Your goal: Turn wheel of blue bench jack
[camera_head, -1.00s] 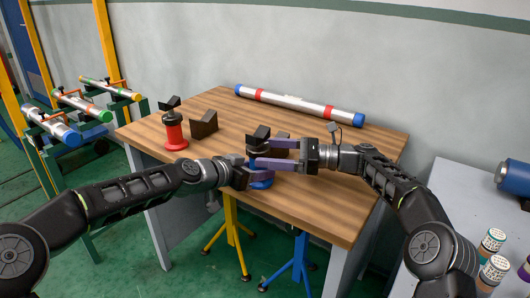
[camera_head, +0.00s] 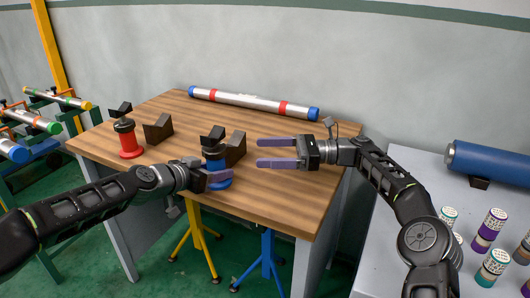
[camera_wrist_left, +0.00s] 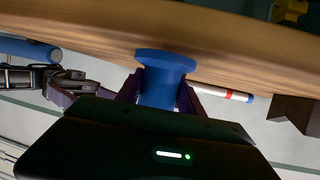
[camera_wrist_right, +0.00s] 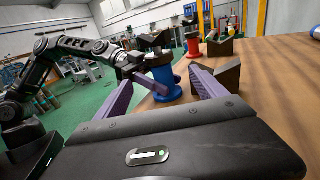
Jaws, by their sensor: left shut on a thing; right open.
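The blue bench jack (camera_head: 217,167) stands on the wooden table near its front edge, with a dark wheel and a dark V-shaped top above its blue body. My left gripper (camera_head: 218,178) is shut on the jack's blue body, below the wheel; the left wrist view shows the blue body (camera_wrist_left: 159,85) between its fingers. My right gripper (camera_head: 284,152) is open and empty, to the right of the jack and apart from it. In the right wrist view the jack (camera_wrist_right: 163,82) stands beyond the open fingers.
A red jack (camera_head: 130,143) and a dark V-block (camera_head: 158,130) stand at the table's left. Another dark block (camera_head: 236,148) is beside the blue jack. A silver pipe (camera_head: 250,103) lies along the back. A grey side table (camera_head: 400,170) holds a blue cylinder and several cans.

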